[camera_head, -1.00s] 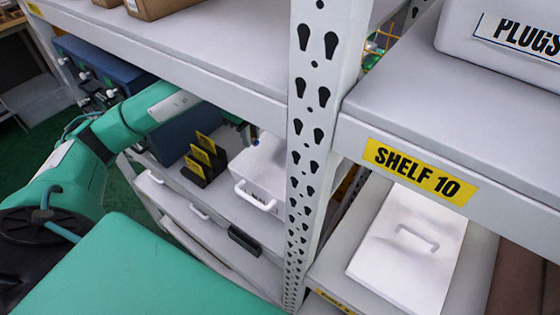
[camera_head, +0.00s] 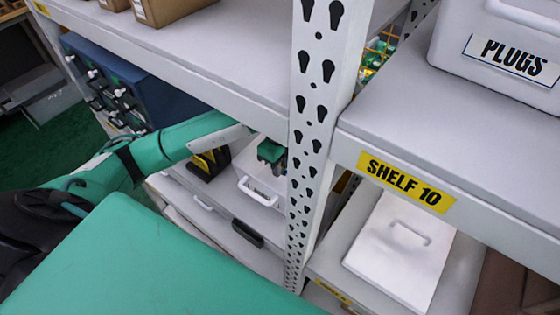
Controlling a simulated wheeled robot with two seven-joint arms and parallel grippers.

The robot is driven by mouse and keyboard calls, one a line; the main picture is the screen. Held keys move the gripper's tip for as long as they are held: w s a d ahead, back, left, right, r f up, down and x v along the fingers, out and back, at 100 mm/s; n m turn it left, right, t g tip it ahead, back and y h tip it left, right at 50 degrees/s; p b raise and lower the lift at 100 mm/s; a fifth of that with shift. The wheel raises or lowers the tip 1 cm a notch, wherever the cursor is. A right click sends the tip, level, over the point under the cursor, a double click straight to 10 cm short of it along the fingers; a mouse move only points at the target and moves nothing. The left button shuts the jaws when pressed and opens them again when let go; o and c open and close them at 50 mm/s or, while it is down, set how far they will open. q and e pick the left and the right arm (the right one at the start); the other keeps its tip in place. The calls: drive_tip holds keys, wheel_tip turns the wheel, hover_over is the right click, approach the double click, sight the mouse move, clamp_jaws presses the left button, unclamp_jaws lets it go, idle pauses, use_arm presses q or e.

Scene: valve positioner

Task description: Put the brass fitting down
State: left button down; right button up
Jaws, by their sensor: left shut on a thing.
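My left arm comes in from the left and reaches under the upper shelf board. My left gripper (camera_head: 271,153), green and dark, is small and partly hidden at its far end. It appears above or at the white box with a handle (camera_head: 258,190) on the lower shelf, beside the perforated post. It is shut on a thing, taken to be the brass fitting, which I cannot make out. Whether it touches the box I cannot tell. My right gripper is not in view.
The perforated post (camera_head: 308,130) stands close right of the gripper. The upper shelf board (camera_head: 215,55) hangs above the arm. A blue cabinet (camera_head: 125,85) stands at left. A yellow-and-black stand (camera_head: 208,165) is beside my arm. A white lidded box (camera_head: 400,245) lies right of the post.

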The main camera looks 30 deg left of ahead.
use_arm(q)
drive_tip(key=shift+f, duration=0.3)
drive_tip(key=shift+f+b, duration=0.45)
drive_tip(key=shift+b, duration=0.15)
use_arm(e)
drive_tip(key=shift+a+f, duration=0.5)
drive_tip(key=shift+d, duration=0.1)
use_arm(q)
drive_tip(key=c, duration=1.3)
unclamp_jaws()
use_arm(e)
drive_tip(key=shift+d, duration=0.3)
use_arm(q)
drive_tip(key=shift+r, duration=0.1)
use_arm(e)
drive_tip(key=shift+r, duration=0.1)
